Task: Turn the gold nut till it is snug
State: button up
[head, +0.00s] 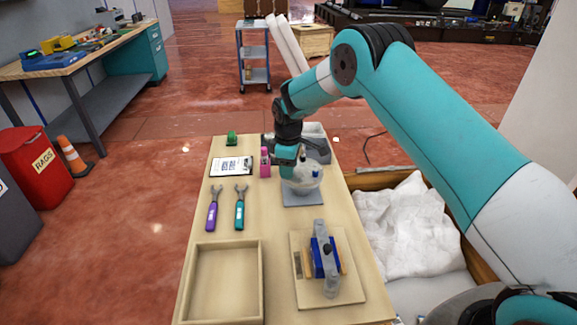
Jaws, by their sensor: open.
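My gripper (288,166) is at the far part of the workbench, pointing down over a pale, clear-looking bowl (303,186) on a grey base. It is open, but its fingertips are small and partly hidden by the wrist. I cannot tell whether it touches the bowl. I cannot make out the gold nut for sure; a small yellowish piece (341,262) shows beside the blue block. A purple wrench (212,213) and a teal wrench (240,212) lie to the left.
An empty wooden tray (260,285) sits at the front left of the bench. A clipboard (231,167), a pink bottle (265,160) and a green object (232,138) are at the back. A crate with white padding (405,230) stands at the right. Bare bench lies between wrenches and board.

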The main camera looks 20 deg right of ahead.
jog(key=shift+f, duration=0.2)
jog(key=shift+c, duration=0.4)
grip_shut()
jog(key=shift+m, duration=0.3)
jog(key=m+b, duration=0.1)
jog(key=m, duration=0.2)
jog(key=shift+m, duration=0.4)
jog(key=m, duration=0.3)
jog(key=shift+m+b, duration=0.3)
jog(key=m, duration=0.6)
jog(key=shift+r+m+b, duration=0.1)
jog(key=shift+m+b, duration=0.2)
